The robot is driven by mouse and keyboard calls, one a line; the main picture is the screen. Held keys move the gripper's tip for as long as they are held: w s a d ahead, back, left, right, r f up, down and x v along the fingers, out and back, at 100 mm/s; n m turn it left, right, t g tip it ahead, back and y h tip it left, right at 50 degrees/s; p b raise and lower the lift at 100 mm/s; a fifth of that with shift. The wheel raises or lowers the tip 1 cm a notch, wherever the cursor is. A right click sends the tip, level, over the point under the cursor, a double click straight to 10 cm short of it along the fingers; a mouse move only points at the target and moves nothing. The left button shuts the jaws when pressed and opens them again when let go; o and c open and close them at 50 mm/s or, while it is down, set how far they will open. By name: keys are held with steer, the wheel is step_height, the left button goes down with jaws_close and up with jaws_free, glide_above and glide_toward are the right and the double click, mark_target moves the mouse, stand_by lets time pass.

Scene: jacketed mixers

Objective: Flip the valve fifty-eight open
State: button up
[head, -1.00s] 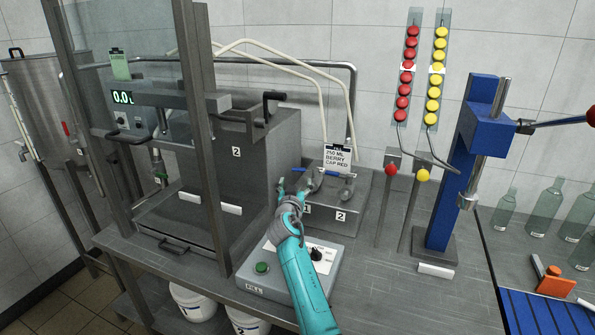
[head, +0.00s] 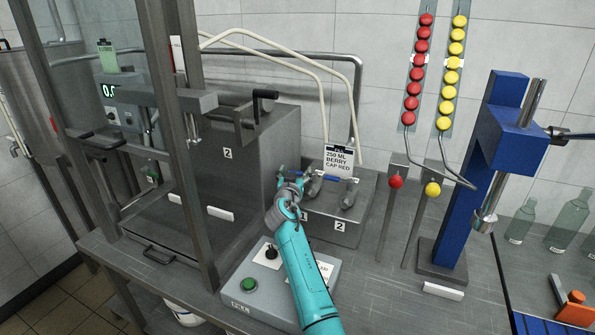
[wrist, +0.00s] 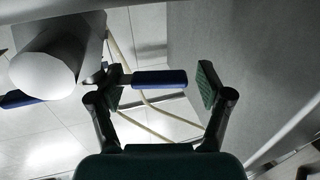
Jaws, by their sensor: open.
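A grey metal block (head: 327,228) marked 1 and 2 carries two grey valve bodies with blue handles. No number fifty-eight is readable. The right blue handle (head: 333,178) shows in the head view below a hanging card; my gripper hides most of the left valve. My gripper (head: 288,182) is at the left valve, its fingers apart. In the wrist view my gripper (wrist: 165,82) is open, with a blue handle (wrist: 160,77) seen between the fingertips, close to the left one; contact cannot be told. Another blue handle (wrist: 18,98) shows at the left, beside a large grey cylinder (wrist: 50,65).
A card (head: 339,163) reads 250 ML BERRY CAP RED. A control box (head: 262,285) with a green button lies below my arm. A grey tank (head: 245,150) stands left, a blue press (head: 490,150) right. Pale hoses (head: 290,55) arch behind.

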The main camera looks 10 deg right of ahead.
steer(key=shift+c, duration=0.2)
jaws_close()
steer(key=shift+s+n+y, duration=0.25)
steer(key=shift+n+y, duration=0.15)
steer(key=shift+y, duration=0.2)
steer(key=shift+s+a+n+t+y, duration=0.1)
steer(key=shift+s+n+t+y, duration=0.25)
steer(key=shift+n+y, duration=0.5)
steer(key=shift+s+a+n+t+y, duration=0.1)
steer(key=shift+s+n+t+y, duration=0.3)
steer(key=shift+y, duration=0.75)
steer(key=shift+s+d+n+g+y, duration=0.15)
steer(key=shift+s+n+y, duration=0.25)
steer(key=shift+n+y, duration=0.7)
steer(key=shift+s+n+g+y, duration=0.2)
steer(key=shift+s+n+y, duration=0.35)
steer(key=shift+y, duration=0.95)
steer(key=shift+n+y, duration=0.5)
steer(key=shift+y, duration=0.1)
steer(key=shift+o, duration=0.2)
jaws_free()
